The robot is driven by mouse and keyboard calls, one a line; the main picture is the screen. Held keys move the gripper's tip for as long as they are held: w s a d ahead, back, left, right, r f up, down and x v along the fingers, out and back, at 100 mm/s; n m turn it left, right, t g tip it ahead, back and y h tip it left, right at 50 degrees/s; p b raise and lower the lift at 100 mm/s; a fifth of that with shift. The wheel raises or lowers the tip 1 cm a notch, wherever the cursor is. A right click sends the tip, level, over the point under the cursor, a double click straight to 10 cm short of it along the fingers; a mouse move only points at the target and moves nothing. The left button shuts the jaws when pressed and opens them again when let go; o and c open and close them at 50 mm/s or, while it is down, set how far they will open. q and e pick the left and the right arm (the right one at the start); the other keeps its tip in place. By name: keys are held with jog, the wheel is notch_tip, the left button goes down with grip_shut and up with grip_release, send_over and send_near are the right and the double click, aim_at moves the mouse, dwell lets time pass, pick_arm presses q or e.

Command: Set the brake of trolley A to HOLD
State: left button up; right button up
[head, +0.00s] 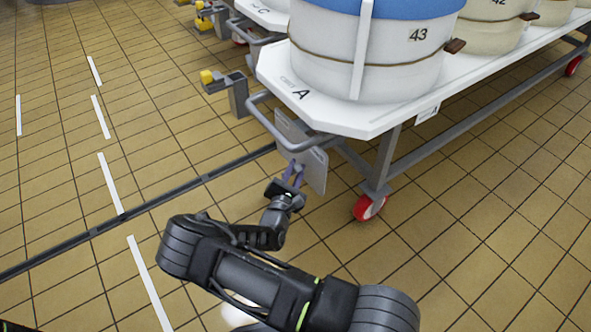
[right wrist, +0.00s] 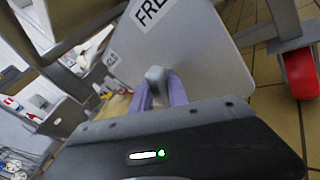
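Trolley A (head: 300,95) is a white-topped cart marked "A", at the upper right of the head view. Its grey brake plate (head: 315,170) hangs below the near end and also fills the middle of the right wrist view (right wrist: 205,60). A label (right wrist: 152,13) on the plate shows "FRE", the rest cut off. A grey brake lever (right wrist: 155,76) sticks out from the plate. My right gripper (right wrist: 160,88) has its purple fingers on both sides of the lever, with no clear gap; it also shows in the head view (head: 293,175). My left gripper is out of view.
Vat 43 (head: 375,55) stands on trolley A. A grey push handle (head: 285,130) juts out above the brake plate, and a red wheel (head: 369,207) is to its right. Trolley C (head: 262,15) stands behind. The tiled floor at left is clear.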

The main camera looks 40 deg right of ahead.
grip_shut()
dwell(0.9)
